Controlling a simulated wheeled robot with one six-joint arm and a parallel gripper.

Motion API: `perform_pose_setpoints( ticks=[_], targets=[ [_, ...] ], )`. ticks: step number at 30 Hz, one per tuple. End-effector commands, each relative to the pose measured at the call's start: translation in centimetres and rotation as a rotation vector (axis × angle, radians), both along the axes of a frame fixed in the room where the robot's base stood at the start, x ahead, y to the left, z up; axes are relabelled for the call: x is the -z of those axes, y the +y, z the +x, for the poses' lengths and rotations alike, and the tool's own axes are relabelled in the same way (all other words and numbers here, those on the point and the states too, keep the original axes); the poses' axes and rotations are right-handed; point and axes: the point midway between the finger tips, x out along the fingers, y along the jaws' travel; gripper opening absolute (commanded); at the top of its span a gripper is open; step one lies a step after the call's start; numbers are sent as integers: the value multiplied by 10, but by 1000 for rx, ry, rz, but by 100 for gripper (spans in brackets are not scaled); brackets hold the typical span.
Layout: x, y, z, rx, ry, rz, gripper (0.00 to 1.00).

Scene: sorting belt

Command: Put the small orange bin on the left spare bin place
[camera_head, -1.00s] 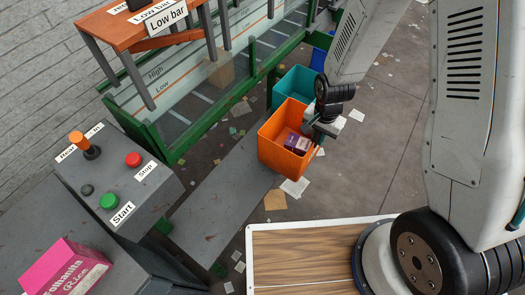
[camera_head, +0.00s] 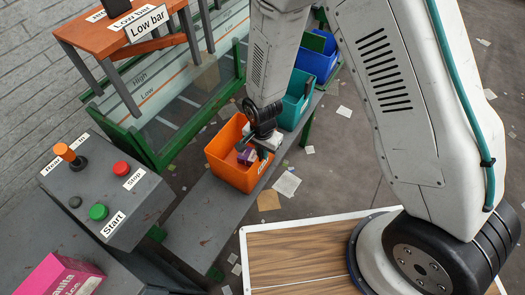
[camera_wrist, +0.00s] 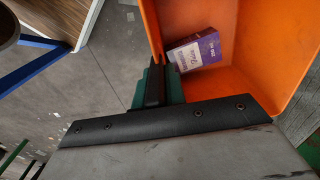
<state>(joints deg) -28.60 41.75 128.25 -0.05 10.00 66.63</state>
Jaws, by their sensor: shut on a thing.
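My gripper (camera_head: 262,145) is shut on the bin's right wall. In the wrist view my gripper (camera_wrist: 156,88) grips the edge of the orange bin (camera_wrist: 265,50). The near part of the grey shelf is bare.
A teal bin (camera_head: 295,104) and a blue bin (camera_head: 318,62) stand behind the orange bin. The control panel (camera_head: 105,190) with Start and Stop buttons is on the left, with a pink box (camera_head: 60,276) below. A green-framed belt (camera_head: 175,140) runs behind. Paper scraps litter the floor.

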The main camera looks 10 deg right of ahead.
Motion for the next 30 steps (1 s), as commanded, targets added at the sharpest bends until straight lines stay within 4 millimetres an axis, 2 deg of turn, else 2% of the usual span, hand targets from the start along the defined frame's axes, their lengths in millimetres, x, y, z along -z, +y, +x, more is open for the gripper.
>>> perform_pose_setpoints(
  ticks=[11,12,14,23,26,30],
  targets=[
    [7,0,0,0,0,0,0],
    [7,0,0,0,0,0,18],
    [7,0,0,0,-1,1,34],
    [6,0,0,0,-1,1,34],
    [-1,0,1,0,-2,1,34],
    [-22,0,1,0,-4,2,34]
  ],
)
